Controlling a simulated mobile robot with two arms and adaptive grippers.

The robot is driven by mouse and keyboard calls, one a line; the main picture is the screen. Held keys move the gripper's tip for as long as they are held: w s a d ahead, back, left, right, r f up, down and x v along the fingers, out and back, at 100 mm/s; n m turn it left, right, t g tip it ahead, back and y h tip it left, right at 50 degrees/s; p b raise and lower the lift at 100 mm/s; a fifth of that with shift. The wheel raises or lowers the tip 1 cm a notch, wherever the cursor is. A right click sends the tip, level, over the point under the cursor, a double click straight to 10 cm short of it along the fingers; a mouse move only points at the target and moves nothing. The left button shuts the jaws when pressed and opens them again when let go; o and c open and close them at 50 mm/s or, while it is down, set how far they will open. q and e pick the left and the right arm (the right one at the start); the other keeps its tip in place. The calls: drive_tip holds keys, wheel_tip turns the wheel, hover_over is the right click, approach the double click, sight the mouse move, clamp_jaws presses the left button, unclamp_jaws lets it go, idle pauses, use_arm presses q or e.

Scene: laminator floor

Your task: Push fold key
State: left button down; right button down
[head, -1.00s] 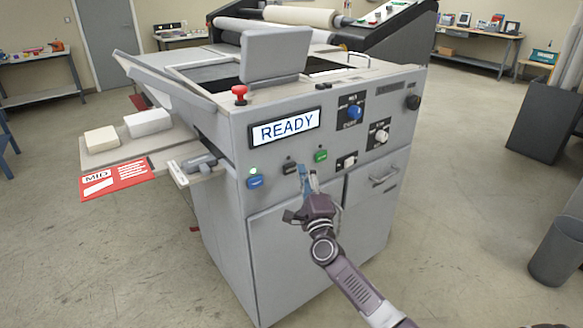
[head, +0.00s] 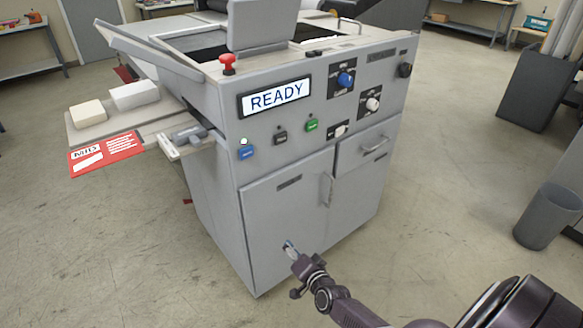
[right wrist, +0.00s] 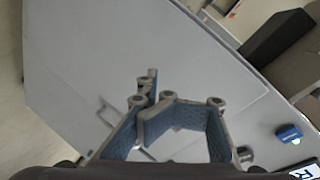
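The grey laminating machine (head: 290,200) fills the middle of the head view, its lit display (head: 275,95) reading READY. Below the display is a row of keys: a blue key (head: 247,153) with a lit lamp above it, a black key (head: 280,138) and a green key (head: 312,125). Their labels are too small to read. The blue key also shows at the lower right of the right wrist view (right wrist: 290,137). My left gripper is out of view.
A red mushroom button (head: 228,64) stands on the machine's top edge. A side shelf (head: 90,130) with pale blocks and a red card juts out left. Door handles (head: 327,190) stick out of the front. A grey bin (head: 548,217) stands right; floor between is clear.

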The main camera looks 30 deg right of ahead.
drive_tip(key=s+a+f+n+g+y, duration=0.1)
drive_tip(key=s+a+f+n+g, duration=0.15)
drive_tip(key=s+f, duration=0.55)
drive_tip(key=s+a+f+n+g, duration=0.25)
drive_tip(key=s+f, duration=0.35)
drive_tip(key=f, duration=0.4)
drive_tip(key=s+a+f+n+g, duration=0.2)
drive_tip(key=s+f, duration=0.3)
drive_tip(key=s, duration=0.7)
drive_tip(key=s+a+f+n+g, duration=0.2)
drive_tip(key=s+f+n+g, duration=0.1)
drive_tip(key=s, duration=0.9)
drive_tip(key=s+a+f+n+g, duration=0.2)
drive_tip(key=s+f+n, duration=0.3)
drive_tip(key=s, duration=0.8)
wheel_tip(320, 180, down, 2)
drive_tip(key=shift+f+g+y, duration=0.25)
drive_tip(key=shift+g+y, duration=0.05)
drive_tip(key=shift+g, duration=0.5)
drive_tip(key=shift+a, duration=0.1)
